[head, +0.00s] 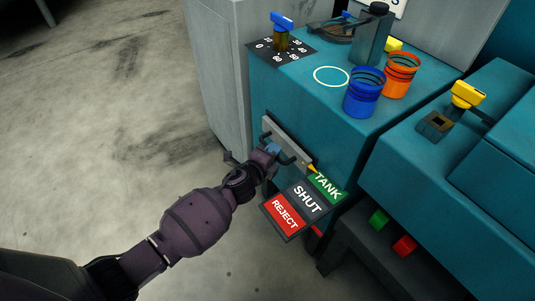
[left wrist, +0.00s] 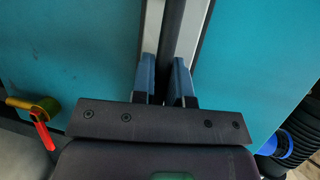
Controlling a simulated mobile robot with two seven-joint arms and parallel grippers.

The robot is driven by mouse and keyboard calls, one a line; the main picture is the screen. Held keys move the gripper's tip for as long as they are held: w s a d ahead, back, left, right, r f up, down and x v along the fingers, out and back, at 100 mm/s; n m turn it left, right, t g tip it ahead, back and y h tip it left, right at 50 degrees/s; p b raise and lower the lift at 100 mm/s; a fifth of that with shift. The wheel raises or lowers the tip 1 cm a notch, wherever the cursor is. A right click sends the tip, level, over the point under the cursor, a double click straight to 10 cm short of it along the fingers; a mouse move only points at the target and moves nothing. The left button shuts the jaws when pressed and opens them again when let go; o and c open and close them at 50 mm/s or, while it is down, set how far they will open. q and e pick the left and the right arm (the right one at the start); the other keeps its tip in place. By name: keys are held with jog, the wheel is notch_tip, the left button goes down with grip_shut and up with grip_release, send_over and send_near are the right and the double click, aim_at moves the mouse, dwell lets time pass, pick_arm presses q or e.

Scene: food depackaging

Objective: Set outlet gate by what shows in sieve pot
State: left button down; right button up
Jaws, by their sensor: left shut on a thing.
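The outlet gate is a grey sliding plate (head: 285,137) on the teal machine's front, with a dark handle and a yellow pointer (head: 312,169). The pointer tip is by the green TANK label (head: 328,186); the SHUT label (head: 307,199) and red REJECT label (head: 285,213) lie beyond it. My left gripper (head: 272,151) is at the handle. In the left wrist view its blue fingers (left wrist: 165,70) are shut on a dark bar (left wrist: 171,35). A blue pot (head: 364,93) and an orange pot (head: 401,75) stand on the machine top; their insides are not readable. My right gripper is out of view.
A blue-handled knob (head: 281,34) stands on a numbered dial (head: 262,47). A white ring (head: 331,76) marks bare top surface. A yellow-handled part (head: 466,95) is at right. A green block (head: 379,219) and a red block (head: 404,246) sit low down. Floor at left is clear.

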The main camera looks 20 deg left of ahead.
pick_arm(q)
jog(key=shift+w+d+r, duration=0.1)
jog(key=c, duration=1.1)
grip_release()
jog(key=shift+w+d, duration=0.1)
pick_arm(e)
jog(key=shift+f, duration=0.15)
pick_arm(q)
jog(key=shift+s, duration=0.3)
jog(key=p+v, duration=0.2)
jog(key=v, duration=0.8)
jog(key=shift+s+p, duration=0.15)
jog(key=shift+p, duration=0.15)
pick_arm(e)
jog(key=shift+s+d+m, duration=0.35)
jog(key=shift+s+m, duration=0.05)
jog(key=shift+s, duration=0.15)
